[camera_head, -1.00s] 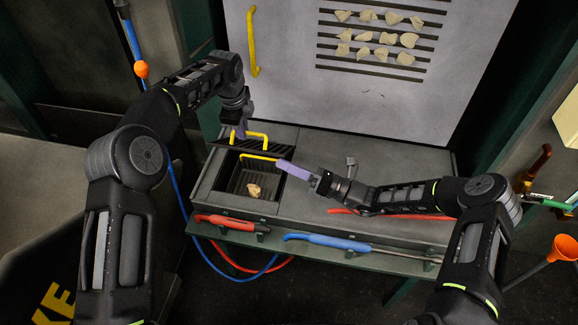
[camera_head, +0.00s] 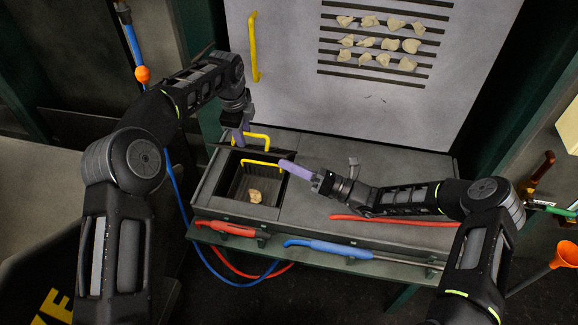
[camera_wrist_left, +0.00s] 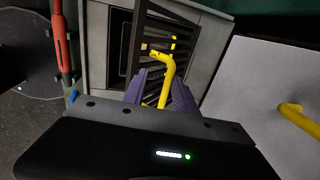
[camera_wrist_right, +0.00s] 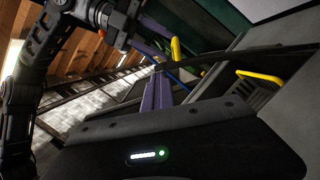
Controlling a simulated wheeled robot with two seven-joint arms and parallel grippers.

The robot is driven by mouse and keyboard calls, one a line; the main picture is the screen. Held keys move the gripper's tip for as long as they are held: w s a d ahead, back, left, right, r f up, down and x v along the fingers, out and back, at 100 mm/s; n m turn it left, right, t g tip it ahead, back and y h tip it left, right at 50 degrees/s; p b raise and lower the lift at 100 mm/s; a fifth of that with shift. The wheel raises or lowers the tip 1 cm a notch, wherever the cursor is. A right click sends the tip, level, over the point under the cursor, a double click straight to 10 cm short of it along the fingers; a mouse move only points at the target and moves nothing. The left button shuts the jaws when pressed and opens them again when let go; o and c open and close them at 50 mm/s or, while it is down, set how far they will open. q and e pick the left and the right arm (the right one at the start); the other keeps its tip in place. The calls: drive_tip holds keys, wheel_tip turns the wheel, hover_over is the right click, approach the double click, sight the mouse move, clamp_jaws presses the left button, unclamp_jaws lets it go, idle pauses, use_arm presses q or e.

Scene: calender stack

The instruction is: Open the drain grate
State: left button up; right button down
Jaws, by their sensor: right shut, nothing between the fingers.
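The black slatted drain grate (camera_wrist_left: 187,45) stands tilted up at the back of the square drain opening (camera_head: 236,208). Its yellow handle (camera_head: 258,136) points up. My left gripper (camera_head: 238,140) is at this handle; in the left wrist view the handle (camera_wrist_left: 165,75) runs between its purple fingers, which appear closed on it. My right gripper (camera_head: 287,166) is shut and empty, its purple fingertips by the right edge of the opening. A second yellow handle (camera_head: 262,163) belongs to a dark slatted basket inside the drain, also in the right wrist view (camera_wrist_right: 260,77).
A pale lump (camera_head: 255,196) lies in the drain. A red-handled tool (camera_head: 232,229) and a blue-handled tool (camera_head: 325,246) lie along the front ledge. A pale upright panel (camera_head: 390,95) with slots and a yellow handle (camera_head: 253,45) stands behind.

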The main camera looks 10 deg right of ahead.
use_arm(q)
wheel_tip(320, 180, up, 10)
drive_tip(key=s, duration=0.2)
drive_tip(key=shift+a+r, duration=0.25)
drive_tip(key=s+f+n+h, duration=0.1)
drive_tip(key=s+f+n, duration=1)
drive_tip(key=s+f, duration=0.6)
drive_tip(key=s+a+f+n+g+h, duration=0.1)
drive_tip(key=s+f+n+h, duration=0.1)
drive_tip(key=s+f+n, duration=1)
drive_tip(key=s+f, duration=0.5)
drive_tip(key=s, duration=0.6)
drive_tip(key=shift+a+f+h, duration=0.25)
drive_tip(key=shift+f+h, duration=0.05)
drive_tip(key=shift+f, duration=0.05)
